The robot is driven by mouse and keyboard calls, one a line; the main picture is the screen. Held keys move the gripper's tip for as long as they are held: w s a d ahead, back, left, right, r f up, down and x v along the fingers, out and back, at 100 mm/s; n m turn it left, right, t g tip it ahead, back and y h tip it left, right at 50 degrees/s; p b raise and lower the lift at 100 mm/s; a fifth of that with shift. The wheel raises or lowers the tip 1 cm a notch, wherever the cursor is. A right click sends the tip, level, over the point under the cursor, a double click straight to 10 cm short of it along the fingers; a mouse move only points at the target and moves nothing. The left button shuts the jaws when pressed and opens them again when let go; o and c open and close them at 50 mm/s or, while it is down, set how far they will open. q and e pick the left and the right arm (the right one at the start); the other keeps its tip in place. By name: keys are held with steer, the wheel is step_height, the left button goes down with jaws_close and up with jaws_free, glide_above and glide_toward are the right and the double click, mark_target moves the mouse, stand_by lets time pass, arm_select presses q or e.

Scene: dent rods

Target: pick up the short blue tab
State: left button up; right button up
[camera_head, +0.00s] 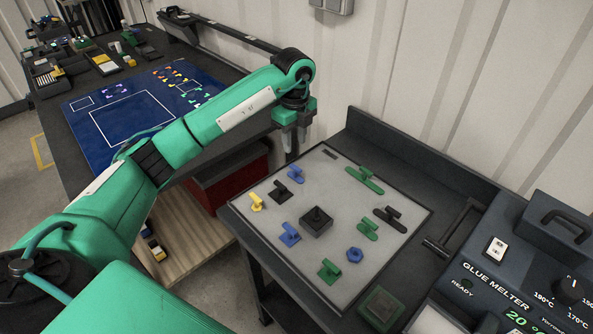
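A short blue tab (289,235) with an upright grip lies on the pale board (300,262), in its left front part, left of a dark square block. A blue hexagonal piece (354,254) lies farther right. My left gripper (294,148) hangs fingers down above the board's far left edge, well apart from the blue tab. Its two fingers look apart, with nothing seen between them. My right gripper is not in view.
Around the blue tab lie a yellow piece (257,202), a dark tab (280,190), the dark block (316,222) and several green pieces, one nearby (329,270). A glue melter (520,270) stands at right. A wall rises behind.

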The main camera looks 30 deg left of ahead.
mark_target(295, 167)
arm_select(q)
step_height(295, 167, down, 6)
steer(key=shift+f+p, duration=0.2)
steer(key=shift+p, duration=0.35)
steer(key=f, duration=0.1)
steer(key=f+p, duration=0.1)
steer(key=f, duration=0.1)
steer(key=f+p, duration=0.1)
steer(key=f, duration=0.1)
steer(key=shift+w, duration=0.35)
steer(key=shift+a+f, duration=0.1)
steer(key=shift+f, duration=0.1)
jaws_close()
